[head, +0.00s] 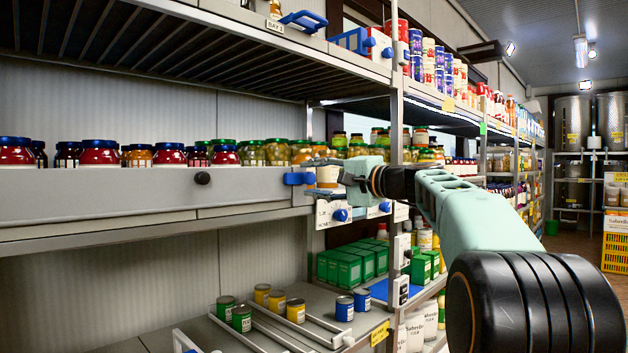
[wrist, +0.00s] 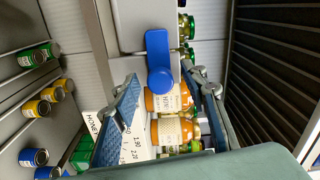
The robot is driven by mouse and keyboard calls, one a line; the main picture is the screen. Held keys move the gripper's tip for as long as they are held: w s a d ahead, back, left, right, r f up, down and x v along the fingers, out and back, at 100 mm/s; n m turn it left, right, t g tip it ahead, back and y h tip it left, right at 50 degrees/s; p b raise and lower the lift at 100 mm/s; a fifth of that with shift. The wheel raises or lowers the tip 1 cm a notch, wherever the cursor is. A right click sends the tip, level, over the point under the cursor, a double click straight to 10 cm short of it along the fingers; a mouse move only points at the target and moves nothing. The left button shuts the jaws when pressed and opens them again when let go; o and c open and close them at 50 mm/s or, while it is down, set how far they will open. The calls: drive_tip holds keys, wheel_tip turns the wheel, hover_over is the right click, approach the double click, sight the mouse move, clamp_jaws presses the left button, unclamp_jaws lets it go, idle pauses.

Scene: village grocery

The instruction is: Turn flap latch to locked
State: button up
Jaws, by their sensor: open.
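The flap latch (head: 298,178) is a blue lever at the right end of a long grey flap (head: 120,205) along the shelf front. It lies about level, along the flap. In the wrist view the latch (wrist: 158,55) shows whole, with a round hub at its lower end, against the grey flap (wrist: 130,25). My gripper (head: 325,176) is just right of the latch in the head view. In the wrist view my gripper (wrist: 161,78) is open, its blue-padded fingers on both sides of the hub end. I cannot tell whether a finger touches it.
Honey jars (wrist: 175,130) stand behind the gap between my fingers. A price card (wrist: 128,140) and the left shelf post are close to my gripper. Cans (head: 297,311) stand on the lower shelf. An upper shelf (head: 250,35) overhangs the flap.

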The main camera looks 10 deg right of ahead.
drive_tip(key=v, duration=1.2)
